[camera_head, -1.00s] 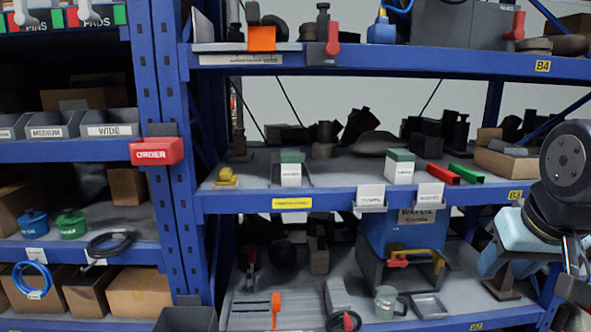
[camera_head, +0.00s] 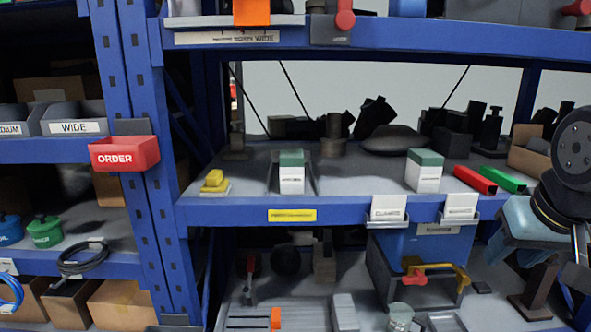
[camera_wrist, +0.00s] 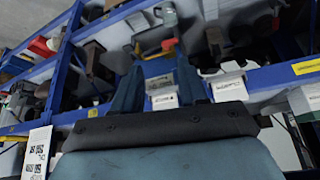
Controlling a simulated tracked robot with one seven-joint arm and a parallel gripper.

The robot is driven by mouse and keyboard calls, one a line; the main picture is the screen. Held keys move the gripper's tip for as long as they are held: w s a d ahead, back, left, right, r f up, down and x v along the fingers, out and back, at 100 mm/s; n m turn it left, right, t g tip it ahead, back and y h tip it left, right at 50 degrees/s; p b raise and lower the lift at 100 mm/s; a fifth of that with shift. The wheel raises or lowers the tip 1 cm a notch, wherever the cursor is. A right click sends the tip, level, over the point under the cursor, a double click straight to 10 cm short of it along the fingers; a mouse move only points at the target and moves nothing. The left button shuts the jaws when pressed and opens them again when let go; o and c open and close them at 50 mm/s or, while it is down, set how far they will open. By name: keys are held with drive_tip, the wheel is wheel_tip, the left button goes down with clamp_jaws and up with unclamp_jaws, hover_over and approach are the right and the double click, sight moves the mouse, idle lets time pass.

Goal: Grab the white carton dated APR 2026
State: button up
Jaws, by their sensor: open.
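Two white cartons with green tops stand upright on the middle shelf in the head view. One carton (camera_head: 291,179) is left of centre in a shallow grey holder, and the other carton (camera_head: 424,175) is further right. Their print is too small to read, so I cannot tell which is dated APR 2026. My gripper (camera_wrist: 160,80) shows in the wrist view, its fingers open and apart, with nothing seen held. In the head view my arm is at the right edge, apart from both cartons, and the fingertips are not clear there.
On the middle shelf (camera_head: 350,212) are a yellow item (camera_head: 214,181), a red bar (camera_head: 475,179) and a green bar (camera_head: 503,179). Two white label cards (camera_head: 389,207) hang at its front edge. A red ORDER bin (camera_head: 124,153) juts from the blue upright.

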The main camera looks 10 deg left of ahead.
drive_tip(key=shift+o, duration=0.2)
drive_tip(key=shift+d, duration=0.2)
drive_tip(key=shift+o, duration=0.8)
drive_tip(key=shift+w+a, duration=0.1)
drive_tip(key=shift+w, duration=0.05)
drive_tip(key=o, duration=0.6)
drive_tip(key=w+a+r+n+t+y, duration=0.1)
drive_tip(key=w+a+n+t+y, duration=0.1)
drive_tip(key=w+a, duration=0.6)
drive_tip(key=shift+a+r+t+y, duration=0.25)
drive_tip(key=shift+a+t+y, duration=0.05)
drive_tip(key=shift+a+y, duration=0.1)
drive_tip(key=shift+o, duration=0.6)
drive_tip(key=w+a+r+t+y, duration=0.1)
drive_tip(key=w+a, duration=0.2)
drive_tip(key=a, duration=0.3)
drive_tip(key=w+a+r+n+t+y, duration=0.1)
drive_tip(key=w+a+t+y, duration=0.1)
drive_tip(key=w+a, duration=0.2)
drive_tip(key=a, duration=0.3)
drive_tip(key=shift+a+n, duration=0.15)
drive_tip(key=shift+n, duration=0.15)
drive_tip(key=m+t+h, duration=0.1)
drive_tip(key=t+h, duration=0.1)
drive_tip(key=t, duration=0.4)
approach(290, 170)
drive_tip(key=x, duration=0.9)
drive_tip(key=shift+w, duration=0.1)
drive_tip(key=shift+x, duration=2.55)
